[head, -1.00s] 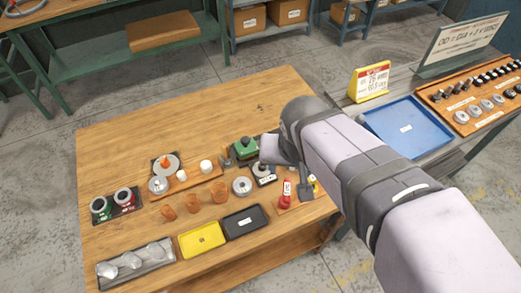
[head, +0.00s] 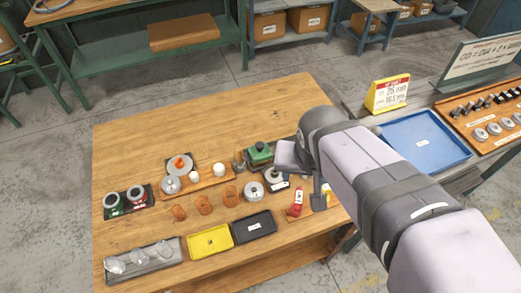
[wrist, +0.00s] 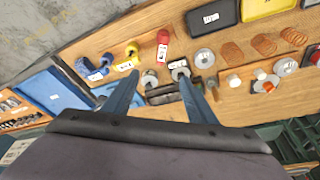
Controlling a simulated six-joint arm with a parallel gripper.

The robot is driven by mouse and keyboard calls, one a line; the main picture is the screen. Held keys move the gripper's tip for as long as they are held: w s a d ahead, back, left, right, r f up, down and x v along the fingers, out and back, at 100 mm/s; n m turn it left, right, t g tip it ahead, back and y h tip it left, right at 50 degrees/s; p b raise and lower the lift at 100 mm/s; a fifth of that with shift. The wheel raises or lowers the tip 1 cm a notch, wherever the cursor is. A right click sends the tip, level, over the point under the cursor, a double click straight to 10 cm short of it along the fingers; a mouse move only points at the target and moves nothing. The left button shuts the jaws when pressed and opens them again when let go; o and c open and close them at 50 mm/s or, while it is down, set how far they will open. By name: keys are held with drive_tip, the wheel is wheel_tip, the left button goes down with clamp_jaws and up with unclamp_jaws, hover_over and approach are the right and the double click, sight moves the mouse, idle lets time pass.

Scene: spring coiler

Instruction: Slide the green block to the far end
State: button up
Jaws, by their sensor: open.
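The green block (head: 259,153) sits in a dark fixture toward the right side of the wooden table in the head view. My gripper (wrist: 159,75) comes in from the right, just beside the block, above the table. In the wrist view its two blue-grey fingers are spread apart with nothing held between them. A dark rail-like piece (wrist: 176,97) shows between and below the fingertips. I cannot make out the green block in the wrist view. The far side of the block's fixture is partly hidden by my arm in the head view.
Metal discs, including one in front of the block (head: 253,190), copper coils (head: 204,204), a yellow tray (head: 209,241) and a black tray (head: 254,227) lie nearby. Red-handled tools (head: 297,202) stand close to my arm. The table's back left (head: 170,125) is bare.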

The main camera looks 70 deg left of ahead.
drive_tip(key=shift+c, duration=0.7)
drive_tip(key=shift+c, duration=0.8)
drive_tip(key=n+t+y+b, duration=0.2)
drive_tip(key=t+y+b, duration=0.15)
drive_tip(key=y, duration=0.65)
approach(260, 145)
drive_tip(key=shift+w+a, duration=0.2)
drive_tip(key=shift+a, duration=0.35)
drive_tip(key=shift+a+m+h+p, duration=0.1)
drive_tip(key=shift+m+h+p, duration=0.2)
drive_tip(key=shift+p+x, duration=0.9)
drive_tip(key=shift+x, duration=2.6)
